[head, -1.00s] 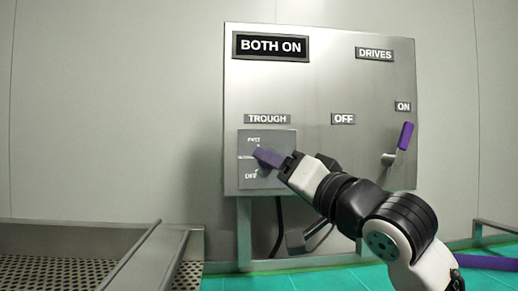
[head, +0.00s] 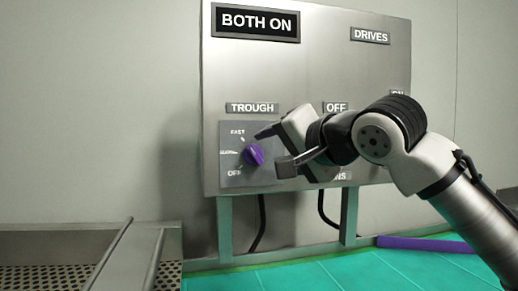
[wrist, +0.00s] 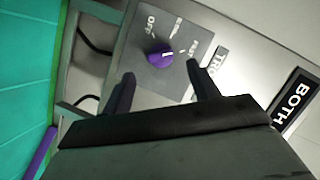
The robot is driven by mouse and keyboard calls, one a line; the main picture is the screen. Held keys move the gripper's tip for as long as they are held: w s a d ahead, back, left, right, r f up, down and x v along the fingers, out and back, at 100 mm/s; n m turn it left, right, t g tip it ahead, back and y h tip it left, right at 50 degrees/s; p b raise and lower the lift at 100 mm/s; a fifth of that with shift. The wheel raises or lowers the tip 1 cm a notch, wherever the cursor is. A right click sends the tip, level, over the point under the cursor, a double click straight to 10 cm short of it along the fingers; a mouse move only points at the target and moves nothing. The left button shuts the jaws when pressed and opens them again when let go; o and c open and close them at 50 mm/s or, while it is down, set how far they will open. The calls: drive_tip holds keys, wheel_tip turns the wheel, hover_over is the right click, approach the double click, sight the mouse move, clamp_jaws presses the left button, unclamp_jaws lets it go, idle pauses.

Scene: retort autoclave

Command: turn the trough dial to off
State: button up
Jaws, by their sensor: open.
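The trough dial is a purple knob (head: 254,155) on a grey plate (head: 231,182) at the lower left of the steel panel, under the TROUGH label. FAST is at the top of its scale, a small middle mark between, OFF at the bottom. In the wrist view the knob (wrist: 156,58) carries a short white mark; I cannot tell for certain which label it points to. My gripper (head: 275,149) is open and empty, just right of the knob, its fingers apart from it. In the wrist view the gripper (wrist: 160,73) has its fingertips short of the knob, one to each side.
The panel display (head: 258,22) reads BOTH ON. A DRIVES label (head: 370,35) is at upper right; my arm hides the drives lever below it. A perforated steel trough (head: 60,270) stands at lower left. A purple bar (head: 425,243) lies on the green floor (head: 300,275).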

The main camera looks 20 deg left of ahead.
sight(258, 155)
drive_tip(key=p+x, duration=0.1)
drive_tip(key=x, duration=0.5)
drive_tip(key=shift+w+a, duration=0.1)
drive_tip(key=shift+w, duration=0.05)
drive_tip(key=c, duration=1)
